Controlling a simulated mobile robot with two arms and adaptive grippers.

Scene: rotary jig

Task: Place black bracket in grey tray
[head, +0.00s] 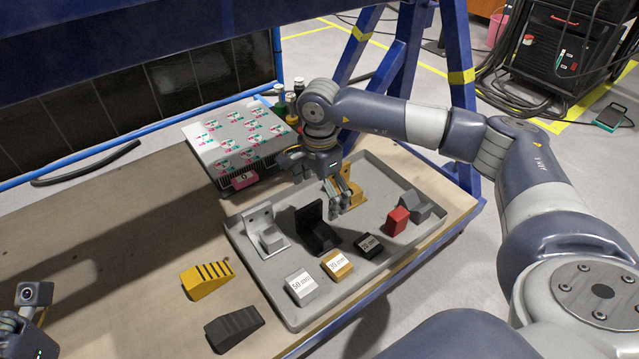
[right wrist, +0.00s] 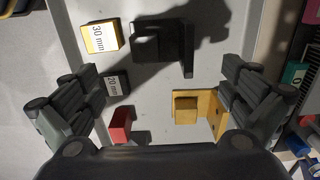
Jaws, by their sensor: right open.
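The black bracket (head: 318,234) stands on the floor of the grey tray (head: 275,301), between a silver bracket (head: 262,232) and a yellow bracket (head: 352,189). In the right wrist view the black bracket (right wrist: 146,43) is in the upper middle, and the tray's bare floor (right wrist: 160,82) shows below it. My right gripper (head: 318,187) is open and empty above the tray, close to the yellow bracket, which also shows between its spread fingers (right wrist: 165,100). The black bracket is apart from the fingers. My left gripper (head: 18,338) is only partly in view at the lower left corner.
The tray also holds labelled blocks, silver (head: 301,287), yellow (head: 336,265) and black (head: 369,246), and a red block (head: 397,221). Yellow (head: 207,280) and black (head: 234,328) wedges lie left of the tray. A finned plate (head: 236,140) stands behind. The table's left side is clear.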

